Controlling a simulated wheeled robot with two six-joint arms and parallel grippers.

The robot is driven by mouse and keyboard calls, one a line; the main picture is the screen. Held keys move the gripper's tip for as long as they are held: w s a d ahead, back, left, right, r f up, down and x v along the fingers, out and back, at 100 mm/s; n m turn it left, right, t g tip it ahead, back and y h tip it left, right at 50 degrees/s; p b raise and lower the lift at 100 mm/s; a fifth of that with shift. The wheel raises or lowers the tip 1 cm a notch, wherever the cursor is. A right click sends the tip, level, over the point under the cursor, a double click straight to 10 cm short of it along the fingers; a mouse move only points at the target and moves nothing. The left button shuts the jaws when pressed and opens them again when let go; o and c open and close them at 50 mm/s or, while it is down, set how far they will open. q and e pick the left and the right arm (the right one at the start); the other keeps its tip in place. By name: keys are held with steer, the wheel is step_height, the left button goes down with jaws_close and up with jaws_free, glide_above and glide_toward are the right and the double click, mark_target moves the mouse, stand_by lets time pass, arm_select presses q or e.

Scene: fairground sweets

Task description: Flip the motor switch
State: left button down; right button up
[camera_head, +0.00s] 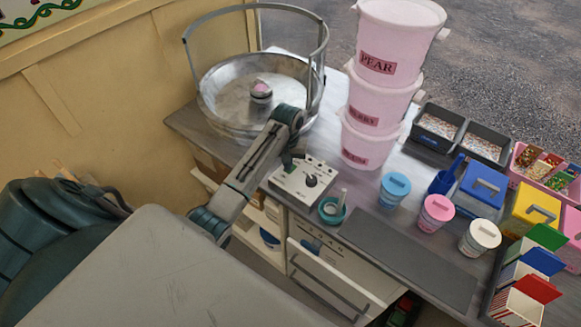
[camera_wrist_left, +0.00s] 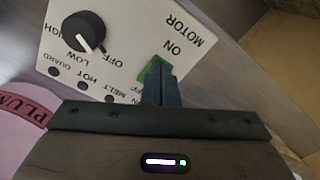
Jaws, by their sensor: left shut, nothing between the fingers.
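The white control panel (camera_head: 300,190) sits on the counter in front of the metal floss bowl. In the left wrist view the panel (camera_wrist_left: 210,28) shows upside down, with the words MOTOR and ON near a green switch (camera_wrist_left: 154,66). My left gripper (camera_wrist_left: 160,70) is shut and empty, its fingertips at the green switch and hiding part of it. I cannot tell whether they touch it or which way it is set. In the head view my left arm reaches over the panel's back edge, with the gripper (camera_head: 290,160) partly hidden. My right gripper is not in view.
A black knob (camera_wrist_left: 84,32) is beside the switch on the panel. The metal bowl (camera_head: 215,100) with its hoop guard stands behind. Stacked pink tubs (camera_head: 372,145) rise close on the right. A teal ring dish (camera_head: 332,210) lies in front, and a grey mat (camera_head: 410,262) is bare.

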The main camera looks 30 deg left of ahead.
arm_select(q)
steer(key=shift+s+f, duration=0.1)
steer(key=shift+f, duration=0.2)
steer(key=shift+r, duration=0.1)
steer(key=shift+r+p, duration=0.7)
steer(key=shift+r, duration=2.75)
steer(key=shift+f, duration=0.1)
